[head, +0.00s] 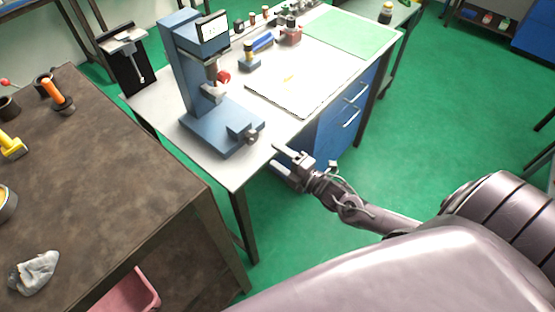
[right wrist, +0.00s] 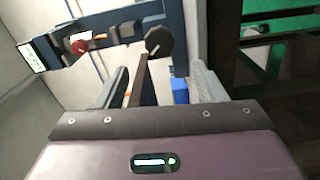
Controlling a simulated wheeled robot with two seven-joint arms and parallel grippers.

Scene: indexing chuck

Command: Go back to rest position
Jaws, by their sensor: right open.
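My right gripper (head: 279,157) is open and empty in the head view. It is beside the front edge of the white-topped bench (head: 236,178), to the right of the blue bench machine (head: 212,125). The machine stands upright on the bench, with a small display (head: 212,28) and a red knob (head: 223,76). I cannot tell from the wrist view whether the finger touches anything. My left gripper is not in view.
A dark brown table (head: 110,160) stands at the left with tools and a crumpled grey cloth (head: 34,272). A white board (head: 305,92) and a green mat (head: 352,34) lie on the bench. Blue drawers (head: 340,115) are below. Green floor (head: 430,110) is free at the right.

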